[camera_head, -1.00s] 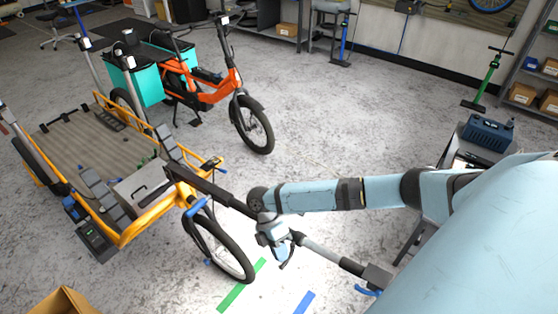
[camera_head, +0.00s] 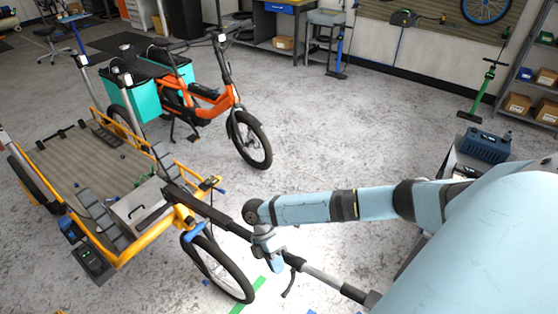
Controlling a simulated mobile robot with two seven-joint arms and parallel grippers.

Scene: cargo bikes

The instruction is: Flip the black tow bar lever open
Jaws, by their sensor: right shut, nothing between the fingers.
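The tow bar (camera_head: 222,217) runs from the yellow trailer (camera_head: 150,238) down to the right, dark at first and then a grey tube (camera_head: 325,280). The black lever (camera_head: 290,284) hangs below the bar's joint as a curved, slim piece pointing down. My right gripper (camera_head: 277,267) is over the bar just left of the lever. It is shut and empty. The tips are small, and I cannot tell whether they touch the lever. My left gripper is out of view.
The trailer's front wheel (camera_head: 224,270) stands just left of my right gripper. An orange cargo bike (camera_head: 210,98) stands behind. A dark blue case (camera_head: 483,146) sits on a stand at the right. The floor between is clear.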

